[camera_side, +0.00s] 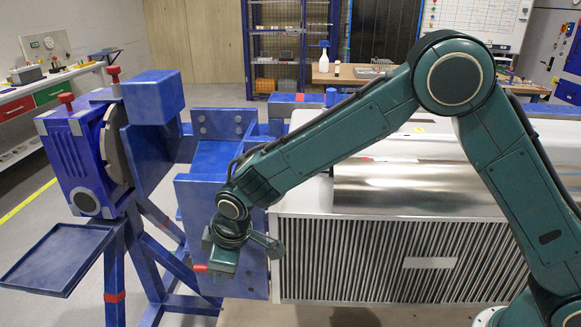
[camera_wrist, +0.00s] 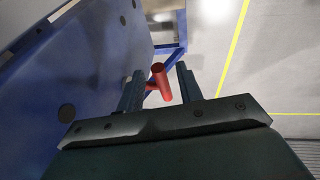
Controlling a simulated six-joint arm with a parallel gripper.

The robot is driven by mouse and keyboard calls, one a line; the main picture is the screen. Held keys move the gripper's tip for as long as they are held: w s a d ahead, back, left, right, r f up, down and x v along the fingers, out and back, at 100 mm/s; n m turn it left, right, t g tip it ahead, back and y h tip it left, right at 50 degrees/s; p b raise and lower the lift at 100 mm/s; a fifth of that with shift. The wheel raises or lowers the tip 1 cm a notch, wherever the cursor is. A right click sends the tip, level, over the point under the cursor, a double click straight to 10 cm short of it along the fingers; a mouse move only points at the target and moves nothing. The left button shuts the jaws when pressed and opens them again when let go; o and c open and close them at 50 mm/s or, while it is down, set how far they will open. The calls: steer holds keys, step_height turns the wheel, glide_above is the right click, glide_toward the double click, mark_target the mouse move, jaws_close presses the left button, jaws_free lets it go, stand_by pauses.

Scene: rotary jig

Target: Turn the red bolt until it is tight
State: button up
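The red bolt (camera_wrist: 159,82) shows in the wrist view between the two fingers of my gripper (camera_wrist: 161,72). It has a round shaft and a short crosspiece that reaches toward the left finger. A gap shows between the bolt and the right finger, so the fingers look open around it; I cannot tell whether the crosspiece touches the left finger. In the side view my gripper (camera_side: 222,262) is low beside the blue block of the jig, and a short red end (camera_side: 200,268) sticks out to its left. How deep the bolt sits is hidden.
The blue rotary jig (camera_side: 92,150) stands at the left, with red-topped handles (camera_side: 113,74) and a blue tray (camera_side: 58,258). A blue plate (camera_wrist: 70,70) fills the wrist view's left side. A ribbed grey housing (camera_side: 370,262) is behind my arm. Open floor lies at the wrist view's right.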

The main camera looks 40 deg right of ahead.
steer(key=a+v, duration=0.1)
steer(key=v, duration=1.2)
steer(key=shift+d+r, duration=0.35)
steer(key=shift+d, duration=0.15)
steer(key=shift+s, duration=0.15)
steer(key=s+d+r+m, duration=0.35)
steer(key=d+r, duration=0.25)
steer(key=d, duration=0.4)
steer(key=s+d+m+t, duration=0.1)
steer(key=s+d+m, duration=0.2)
steer(key=s+d, duration=0.5)
steer(key=s+d+m, duration=0.3)
steer(key=s+d, duration=0.5)
steer(key=s, duration=0.5)
steer(key=shift+s+d+r+t+h, duration=0.25)
steer(key=shift+s+r+t+h, duration=0.05)
steer(key=shift+t+h, duration=0.1)
